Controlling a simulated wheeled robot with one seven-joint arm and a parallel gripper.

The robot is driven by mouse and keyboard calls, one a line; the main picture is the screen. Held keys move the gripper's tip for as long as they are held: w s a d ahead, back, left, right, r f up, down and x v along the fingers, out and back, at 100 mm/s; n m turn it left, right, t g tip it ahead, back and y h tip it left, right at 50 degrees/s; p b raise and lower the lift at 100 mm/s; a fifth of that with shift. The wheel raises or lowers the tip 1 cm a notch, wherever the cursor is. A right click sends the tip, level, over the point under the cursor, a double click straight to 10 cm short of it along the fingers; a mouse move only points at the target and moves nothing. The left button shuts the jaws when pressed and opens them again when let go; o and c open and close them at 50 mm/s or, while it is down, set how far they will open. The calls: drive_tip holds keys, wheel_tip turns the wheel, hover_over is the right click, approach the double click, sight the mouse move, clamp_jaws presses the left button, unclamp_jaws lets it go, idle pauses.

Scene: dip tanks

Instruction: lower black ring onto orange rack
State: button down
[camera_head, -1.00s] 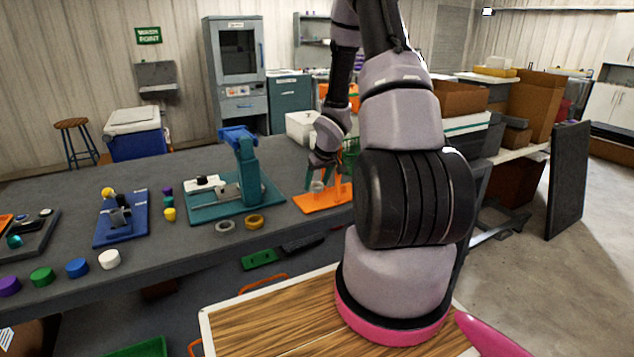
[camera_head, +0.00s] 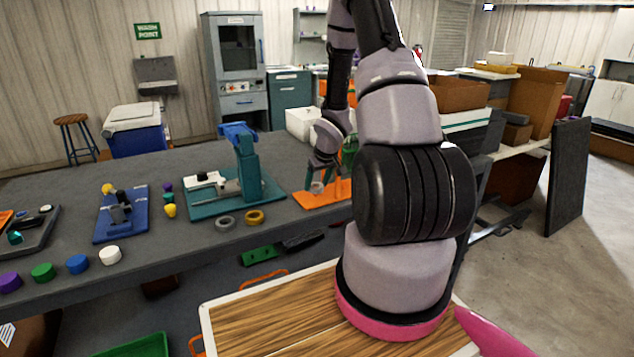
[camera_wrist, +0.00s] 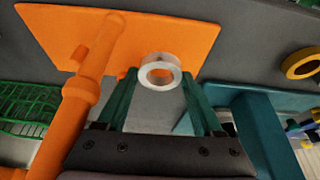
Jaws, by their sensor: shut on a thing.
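The orange rack (camera_head: 322,196) stands on the grey bench, with a flat plate and an upright post. In the wrist view its plate (camera_wrist: 120,38) fills the upper left and its post (camera_wrist: 82,100) rises on the left. My gripper (camera_head: 317,182) has green fingers and is shut on a pale grey ring (camera_wrist: 160,71), held at the fingertips (camera_wrist: 158,82). The ring appears over the plate's edge, to the right of the post and apart from it. I cannot tell its height above the plate. The held ring looks light, and I see no clearly black ring.
A teal fixture (camera_head: 240,195) stands left of the rack. A grey ring (camera_head: 225,222) and a yellow ring (camera_head: 255,217) lie before it. A white box (camera_head: 303,123) and a green basket (camera_wrist: 28,108) are near the rack. A blue fixture (camera_head: 122,215) stands farther left.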

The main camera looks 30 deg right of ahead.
drive_tip(key=shift+f, duration=0.9)
idle(0.6)
unclamp_jaws()
drive_tip(key=shift+r, duration=0.1)
wheel_tip(320, 180, up, 8)
idle(1.0)
drive_tip(key=a+r, duration=0.4)
drive_tip(key=r, duration=0.2)
drive_tip(key=shift+s+a+r, duration=0.15)
drive_tip(key=shift+a+r, duration=0.1)
drive_tip(key=shift+r, duration=0.15)
idle(0.5)
